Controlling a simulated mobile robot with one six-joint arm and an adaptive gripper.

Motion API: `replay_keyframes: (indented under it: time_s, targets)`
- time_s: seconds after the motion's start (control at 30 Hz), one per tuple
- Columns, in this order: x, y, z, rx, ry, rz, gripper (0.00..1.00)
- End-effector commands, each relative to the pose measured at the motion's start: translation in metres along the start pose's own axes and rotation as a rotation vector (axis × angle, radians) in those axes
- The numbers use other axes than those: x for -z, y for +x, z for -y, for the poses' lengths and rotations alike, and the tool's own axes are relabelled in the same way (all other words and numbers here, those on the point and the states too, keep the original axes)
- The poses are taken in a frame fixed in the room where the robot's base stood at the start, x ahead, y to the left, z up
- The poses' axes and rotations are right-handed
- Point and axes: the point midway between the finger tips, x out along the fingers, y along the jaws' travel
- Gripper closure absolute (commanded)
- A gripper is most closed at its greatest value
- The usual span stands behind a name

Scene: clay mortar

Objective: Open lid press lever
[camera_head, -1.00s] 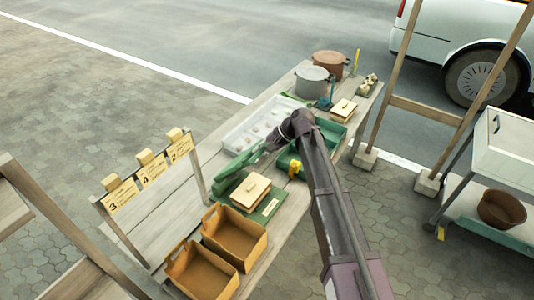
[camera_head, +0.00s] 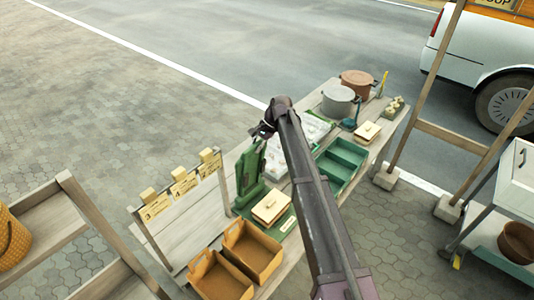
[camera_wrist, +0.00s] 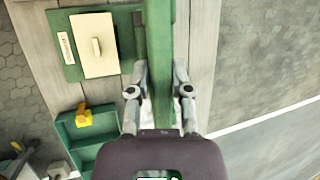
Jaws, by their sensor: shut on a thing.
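The green press lever (camera_head: 250,168) stands raised, steeply upright, beside the green press base (camera_head: 285,226). In the wrist view the lever (camera_wrist: 159,35) runs up from between my two fingers. A cream lid with a small handle (camera_head: 271,206) sits on the green base; it also shows in the wrist view (camera_wrist: 95,45). My gripper (camera_head: 264,131) is at the lever's upper end, and in the wrist view my gripper (camera_wrist: 161,72) is shut on it. The exact contact is partly hidden by my wrist and arm.
Two tan bins (camera_head: 252,250) stand at the table's near end. A green divided tray (camera_head: 342,160) lies right of my arm. A grey pot (camera_head: 339,101) and a brown pot (camera_head: 357,83) stand at the far end. A sign rack (camera_head: 180,190) stands to the left.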

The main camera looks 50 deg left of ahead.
Motion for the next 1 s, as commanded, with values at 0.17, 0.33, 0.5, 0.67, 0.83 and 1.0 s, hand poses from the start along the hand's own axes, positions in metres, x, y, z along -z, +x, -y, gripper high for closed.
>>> replay_keyframes:
  time_s: [0.17,0.33,0.5,0.67,0.83,1.0]
  targets:
    - [0.009,0.007,0.038,0.006,-0.001,-0.006,1.0]
    - [0.01,0.014,0.055,0.006,0.0,-0.005,1.0]
    - [0.01,0.017,0.063,0.006,0.0,-0.004,1.0]
    - [0.009,0.018,0.065,0.006,-0.001,-0.003,1.0]
    - [0.008,0.018,0.065,0.006,-0.002,-0.002,1.0]
    - [0.007,0.018,0.065,0.005,-0.002,-0.001,0.43]
